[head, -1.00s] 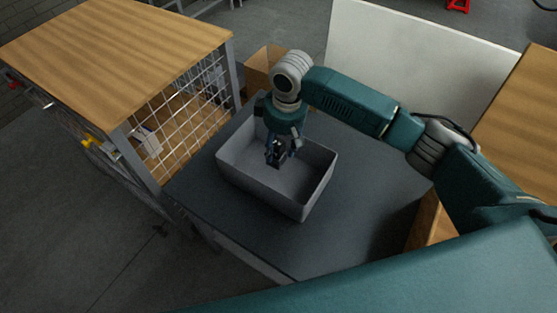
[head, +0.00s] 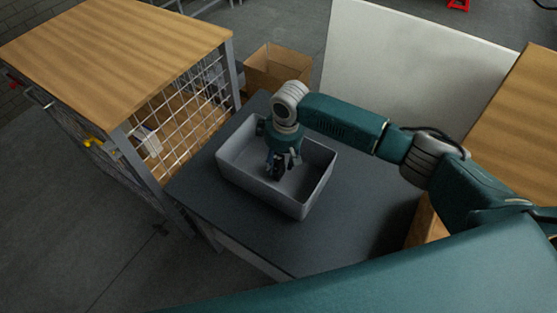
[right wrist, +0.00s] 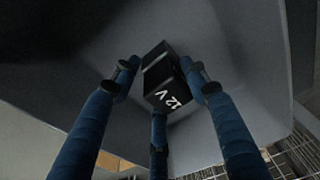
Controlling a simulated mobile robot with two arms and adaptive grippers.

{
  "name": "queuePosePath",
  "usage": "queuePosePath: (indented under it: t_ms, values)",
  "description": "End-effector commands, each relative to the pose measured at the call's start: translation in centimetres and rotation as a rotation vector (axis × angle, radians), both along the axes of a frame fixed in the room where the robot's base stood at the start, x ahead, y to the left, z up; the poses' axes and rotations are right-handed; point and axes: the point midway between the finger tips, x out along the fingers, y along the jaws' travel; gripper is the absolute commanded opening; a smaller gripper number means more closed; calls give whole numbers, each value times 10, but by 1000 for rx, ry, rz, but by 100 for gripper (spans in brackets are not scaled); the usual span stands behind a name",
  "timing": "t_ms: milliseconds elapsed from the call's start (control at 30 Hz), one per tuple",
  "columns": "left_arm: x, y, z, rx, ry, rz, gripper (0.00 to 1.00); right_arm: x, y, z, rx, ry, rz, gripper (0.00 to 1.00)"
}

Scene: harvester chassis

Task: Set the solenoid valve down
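The solenoid valve (right wrist: 163,80) is a small black block marked "12 V" in the right wrist view. The blue fingers of my right gripper (right wrist: 160,88) close around it from several sides. In the head view the right gripper (head: 279,167) points down inside the grey open box (head: 262,192), with the dark valve (head: 279,172) between its fingertips. The valve is over or at the box floor; I cannot tell whether it touches. My left gripper is out of view.
The box stands on a dark grey table top (head: 340,225) with free room to its right. A wire-sided cabinet with a wooden top (head: 110,60) is on the left. A cardboard box (head: 278,68) and a white panel (head: 410,70) are behind.

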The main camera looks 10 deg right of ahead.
Motion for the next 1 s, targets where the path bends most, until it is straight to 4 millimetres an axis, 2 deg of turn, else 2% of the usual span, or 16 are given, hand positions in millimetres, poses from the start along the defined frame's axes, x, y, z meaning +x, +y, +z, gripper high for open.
queuePosePath:
  t_ms: [33,100,467,567,1000]
  values:
    - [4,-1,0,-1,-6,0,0,0,0,-1,0,1,0,53]
    - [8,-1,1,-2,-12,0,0,0,0,-1,0,1,0,64]
    - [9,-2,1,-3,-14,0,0,0,0,4,1,-1,0,64]
    - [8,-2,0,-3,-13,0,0,-1,-1,16,0,-2,0,64]
    - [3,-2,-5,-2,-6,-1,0,-9,-8,102,1,-2,0,64]
